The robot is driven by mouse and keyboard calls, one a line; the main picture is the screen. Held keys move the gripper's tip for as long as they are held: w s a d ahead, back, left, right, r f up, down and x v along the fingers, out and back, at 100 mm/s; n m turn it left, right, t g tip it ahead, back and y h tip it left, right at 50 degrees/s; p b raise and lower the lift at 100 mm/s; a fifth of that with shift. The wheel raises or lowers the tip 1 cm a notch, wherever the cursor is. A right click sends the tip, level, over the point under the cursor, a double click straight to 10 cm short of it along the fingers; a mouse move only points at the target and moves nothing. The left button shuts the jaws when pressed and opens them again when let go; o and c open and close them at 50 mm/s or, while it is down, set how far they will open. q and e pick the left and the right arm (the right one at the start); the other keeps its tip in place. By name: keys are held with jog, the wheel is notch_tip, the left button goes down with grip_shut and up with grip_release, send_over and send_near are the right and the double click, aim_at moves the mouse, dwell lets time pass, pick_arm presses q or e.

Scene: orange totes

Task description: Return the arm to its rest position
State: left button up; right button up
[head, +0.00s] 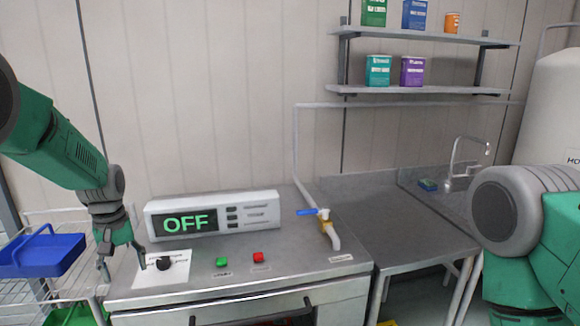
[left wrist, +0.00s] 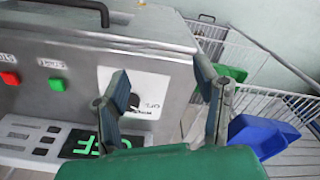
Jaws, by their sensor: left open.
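My left gripper (head: 122,264) is open and empty at the left end of the metal counter. Its fingers hang near the black knob (head: 163,263), which sits on a white label plate. In the left wrist view the open fingers (left wrist: 165,85) frame the counter's edge, and the knob (left wrist: 134,101) shows close behind one finger. I cannot tell from these frames whether that finger touches the knob. My right arm shows at the right edge of the head view, but its gripper is out of view.
A display box (head: 212,215) reading OFF stands behind the knob. Green (head: 222,262) and red (head: 258,257) buttons and a blue-handled tap (head: 322,213) are on the counter. A wire rack with a blue bin (head: 42,254) stands at left. Shelves (head: 420,90) hang above.

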pick_arm(q)
jog(key=s+d+f+m+b, duration=0.1)
jog(key=s+f+b, duration=0.1)
jog(key=s+f, duration=0.55)
jog(key=s+d+f+m+b, duration=0.2)
jog(key=s+f+b, duration=0.15)
jog(key=f, duration=0.75)
jog(key=s+d+f+m+b, duration=0.1)
jog(key=s+f+b, duration=0.1)
jog(key=s+f, duration=0.6)
jog(key=s+d+f+m+b, duration=0.2)
jog(key=s+f, duration=0.2)
jog(key=s, duration=0.5)
jog(key=s+d+f+m+b, duration=0.1)
jog(key=s+d+f+b, duration=0.1)
jog(key=s, duration=0.8)
notch_tip(320, 180, down, 2)
jog(key=shift+d+f+m+b, duration=0.2)
jog(key=shift+d+m+b, duration=0.2)
jog(key=shift+d, duration=0.25)
pick_arm(e)
notch_tip(320, 180, down, 13)
jog(key=shift+w, duration=0.3)
pick_arm(q)
jog(key=shift+s, duration=0.1)
pick_arm(e)
jog(key=shift+r, duration=0.1)
